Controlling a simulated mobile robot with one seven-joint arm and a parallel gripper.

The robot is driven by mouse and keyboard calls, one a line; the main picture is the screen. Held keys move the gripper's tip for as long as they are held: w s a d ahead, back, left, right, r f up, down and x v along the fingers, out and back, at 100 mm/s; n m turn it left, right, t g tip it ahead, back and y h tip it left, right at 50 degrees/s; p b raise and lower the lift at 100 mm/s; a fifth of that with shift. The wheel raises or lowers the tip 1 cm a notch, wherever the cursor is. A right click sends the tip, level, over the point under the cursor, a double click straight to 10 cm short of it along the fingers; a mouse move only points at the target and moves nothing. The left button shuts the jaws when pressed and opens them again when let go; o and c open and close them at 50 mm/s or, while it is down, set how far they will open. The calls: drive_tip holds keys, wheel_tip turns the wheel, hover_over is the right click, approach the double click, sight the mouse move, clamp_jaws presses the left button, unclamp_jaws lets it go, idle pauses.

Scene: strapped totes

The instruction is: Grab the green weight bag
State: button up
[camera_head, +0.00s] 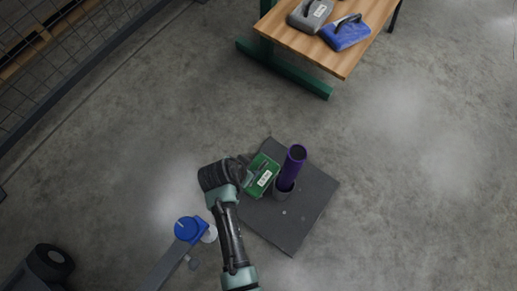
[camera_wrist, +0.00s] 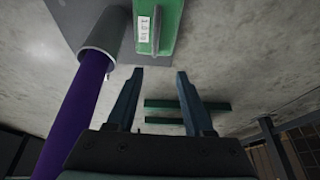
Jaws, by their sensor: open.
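The green weight bag (camera_head: 262,176) has a white label and lies on a dark square mat (camera_head: 310,212) on the floor in the head view. In the wrist view the green bag (camera_wrist: 167,22) is at the top middle, beyond the fingertips. My gripper (camera_wrist: 160,72) is open, its two fingers apart with nothing between them. In the head view my gripper is beside the bag's left side, partly hidden by my wrist. I cannot tell whether a finger touches the bag.
A purple cylinder (camera_head: 293,165) stands in a grey holder (camera_head: 283,192) right of the bag; it also shows in the wrist view (camera_wrist: 75,125). A wooden table (camera_head: 345,62) at the top holds a grey bag (camera_head: 310,14) and a blue bag (camera_head: 346,34). A mesh fence (camera_head: 60,60) runs upper left.

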wheel_tip(320, 180, down, 3)
drive_tip(key=s+b, duration=0.1)
drive_tip(key=b, duration=0.4)
approach(268, 169)
drive_tip(key=shift+s+a+r, duration=0.1)
drive_tip(key=shift+s+a, duration=0.1)
drive_tip(key=shift+a, duration=0.4)
drive_tip(key=shift+s+a, duration=0.2)
drive_tip(key=shift+a, duration=0.45)
drive_tip(key=b+x, duration=0.6)
drive_tip(key=shift+w, duration=0.3)
clamp_jaws()
drive_tip(key=shift+w, duration=0.1)
